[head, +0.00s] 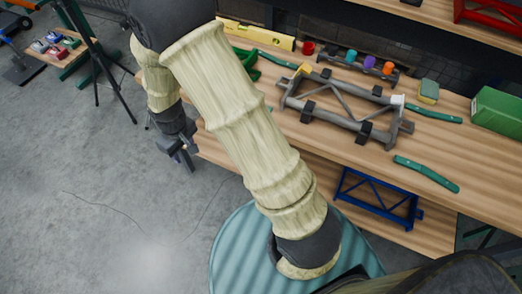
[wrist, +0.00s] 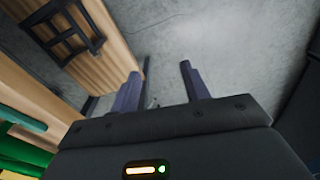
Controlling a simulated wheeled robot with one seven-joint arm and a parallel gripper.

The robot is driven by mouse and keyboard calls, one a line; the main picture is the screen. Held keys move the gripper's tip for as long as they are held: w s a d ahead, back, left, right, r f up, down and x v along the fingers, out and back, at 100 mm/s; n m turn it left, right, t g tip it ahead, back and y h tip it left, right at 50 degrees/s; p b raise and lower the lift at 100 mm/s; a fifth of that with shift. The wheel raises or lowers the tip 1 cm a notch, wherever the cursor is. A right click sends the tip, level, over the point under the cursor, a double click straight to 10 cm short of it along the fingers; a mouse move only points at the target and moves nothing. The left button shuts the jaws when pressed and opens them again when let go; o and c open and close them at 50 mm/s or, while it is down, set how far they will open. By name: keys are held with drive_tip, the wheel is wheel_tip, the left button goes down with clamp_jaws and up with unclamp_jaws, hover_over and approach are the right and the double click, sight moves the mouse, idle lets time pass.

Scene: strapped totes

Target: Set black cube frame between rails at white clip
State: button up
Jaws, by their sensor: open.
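The white clip (head: 397,100) sits at the right end of a grey rack on the bench. The rack's two long grey rails (head: 335,118) run left to right with open room between them. A dark, open-sided frame (wrist: 62,32), seemingly the black cube frame, shows at the upper left of the wrist view on a wooden surface. I cannot pick it out in the head view, where my arm covers part of the scene. My gripper (head: 182,155) hangs off the bench's left front side. In the wrist view my gripper (wrist: 160,88) is open and empty, apart from the dark frame.
A blue frame (head: 378,197) stands on the lower shelf. Green handles (head: 427,172), a green box (head: 500,112), a sponge (head: 428,91) and a yellow level (head: 255,36) lie around the rack. A tripod (head: 95,55) stands on the floor at left.

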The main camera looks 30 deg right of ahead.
drive_tip(key=w+d+f+m+t+h+b, duration=0.25)
drive_tip(key=w+d+f+b, duration=0.35)
drive_tip(key=w+f+b, duration=0.5)
drive_tip(key=w+d+f+m+t+h+b, duration=0.1)
drive_tip(key=w+d+f+m+b, duration=0.4)
drive_tip(key=w+f+b, duration=0.6)
drive_tip(key=s+d+f+m+g+h+b, duration=0.1)
drive_tip(key=s+d+f+m+h+b, duration=0.1)
drive_tip(key=d, duration=0.6)
drive_tip(key=s+d+f+m+g+h+b, duration=0.1)
drive_tip(key=s+d+f+m+b, duration=0.3)
drive_tip(key=d, duration=0.5)
drive_tip(key=shift+s+d+f+m+h, duration=0.25)
drive_tip(key=shift+s+m+h, duration=0.3)
drive_tip(key=shift+m, duration=0.6)
drive_tip(key=shift+g+b+x, duration=0.25)
drive_tip(key=shift+b+x, duration=0.35)
drive_tip(key=shift+x, duration=0.55)
drive_tip(key=shift+d, duration=0.1)
